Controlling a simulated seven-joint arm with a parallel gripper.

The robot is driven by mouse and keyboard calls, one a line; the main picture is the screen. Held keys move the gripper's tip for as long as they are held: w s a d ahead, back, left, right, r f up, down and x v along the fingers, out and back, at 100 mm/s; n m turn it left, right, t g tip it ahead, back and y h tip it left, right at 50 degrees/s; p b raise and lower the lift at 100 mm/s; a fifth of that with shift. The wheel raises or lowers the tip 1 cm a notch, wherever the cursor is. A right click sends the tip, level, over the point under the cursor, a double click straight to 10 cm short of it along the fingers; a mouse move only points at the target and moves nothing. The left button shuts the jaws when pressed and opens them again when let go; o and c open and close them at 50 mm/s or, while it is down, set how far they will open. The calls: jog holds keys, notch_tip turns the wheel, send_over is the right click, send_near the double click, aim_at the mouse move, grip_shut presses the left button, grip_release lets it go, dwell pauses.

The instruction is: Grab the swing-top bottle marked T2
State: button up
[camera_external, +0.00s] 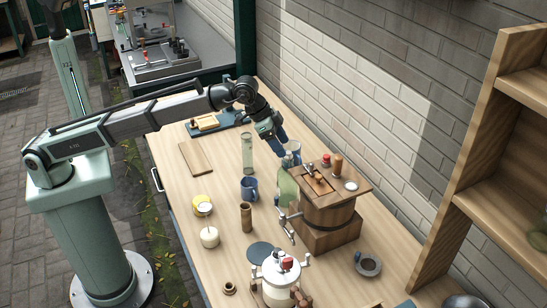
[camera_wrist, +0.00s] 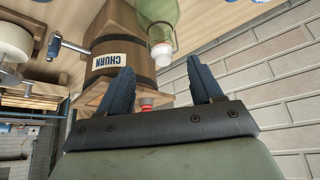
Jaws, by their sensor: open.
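A green glass bottle (camera_external: 286,187) stands on the table just left of the wooden churn. In the wrist view, which looks upside down, the green bottle (camera_wrist: 158,12) shows its white stopper and wire at the neck. No T2 mark can be read. My gripper (camera_external: 284,142) hangs above and behind the bottle, pointing down at a slant. In the wrist view my gripper (camera_wrist: 160,71) has its two blue fingers wide apart with nothing held. The bottle's stopper lies beyond the fingertips, between their lines. The fingers are apart from it.
The churn (camera_external: 328,215) stands close beside the bottle, with a red-topped item (camera_external: 326,160) and other small items on its lid. A blue mug (camera_external: 249,188), a tall green glass (camera_external: 247,155) and a brown cylinder (camera_external: 246,217) stand to the left. The brick wall (camera_external: 400,120) borders the table.

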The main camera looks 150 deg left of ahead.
aim_at(288, 152)
jog(key=shift+x, duration=2.7)
jog(key=shift+s+a, duration=0.1)
jog(key=shift+s, duration=0.05)
grip_shut()
